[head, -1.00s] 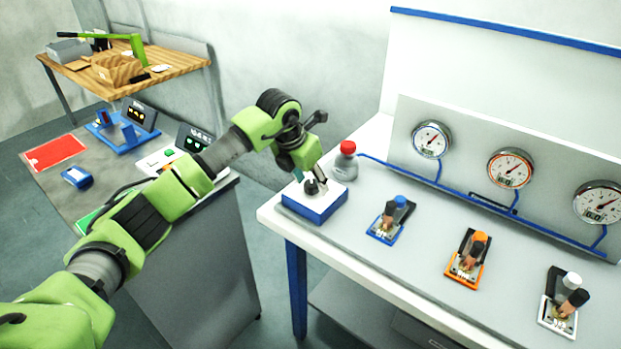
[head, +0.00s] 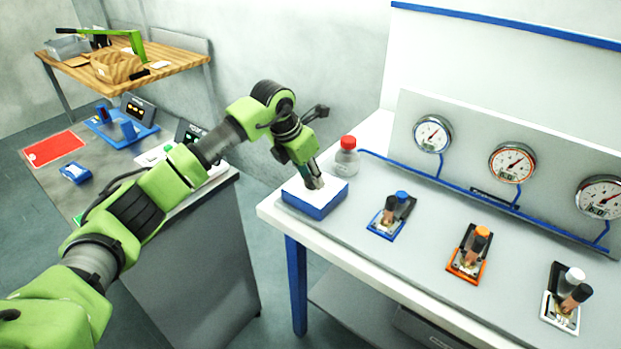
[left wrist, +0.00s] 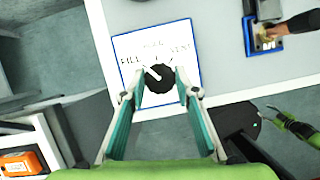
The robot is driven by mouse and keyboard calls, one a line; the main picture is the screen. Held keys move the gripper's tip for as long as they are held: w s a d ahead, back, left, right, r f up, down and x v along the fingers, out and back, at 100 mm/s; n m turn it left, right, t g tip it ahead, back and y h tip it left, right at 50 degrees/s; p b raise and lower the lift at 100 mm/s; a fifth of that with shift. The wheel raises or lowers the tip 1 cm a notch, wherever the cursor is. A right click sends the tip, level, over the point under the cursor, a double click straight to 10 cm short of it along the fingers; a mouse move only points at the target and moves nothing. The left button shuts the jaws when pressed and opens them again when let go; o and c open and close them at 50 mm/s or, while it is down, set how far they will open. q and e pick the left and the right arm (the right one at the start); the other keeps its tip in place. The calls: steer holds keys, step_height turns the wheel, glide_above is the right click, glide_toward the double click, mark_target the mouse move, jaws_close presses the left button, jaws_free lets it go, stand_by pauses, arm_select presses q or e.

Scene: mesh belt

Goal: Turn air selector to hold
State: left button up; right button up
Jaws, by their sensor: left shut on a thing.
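The air selector (head: 316,207) is a white-topped box with a blue base at the left end of the white bench. In the left wrist view its face (left wrist: 125,48) has a blue border and labels: FILL at left, one at top too faint to read surely, VENT at right. Its round black knob (left wrist: 158,80) has a white pointer angled up-left toward FILL. My left gripper (head: 314,184) comes down from above; in the left wrist view its fingers (left wrist: 160,84) are on either side of the knob, shut on it. The fingers hide the knob in the head view.
A red-capped bottle (head: 347,157) stands close behind the selector. Blue (head: 390,216), orange (head: 468,253) and white (head: 563,298) valve stations line the bench to the right. Gauges (head: 432,134) stand behind them. The bench's front edge is near the selector.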

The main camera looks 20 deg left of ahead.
arm_select(q)
steer(key=m+h+b, duration=0.1)
steer(key=m, duration=0.2)
steer(key=shift+w+a+g, duration=0.1)
steer(key=shift+w+g, duration=0.05)
steer(key=shift+g, duration=0.15)
steer(key=shift+r+m+g+h+b, duration=0.1)
steer(key=shift+m+g+h+b, duration=0.45)
steer(key=shift+m, duration=1.45)
steer(key=o, duration=1.1)
steer(key=shift+a, duration=0.1)
steer(key=v, duration=1.2)
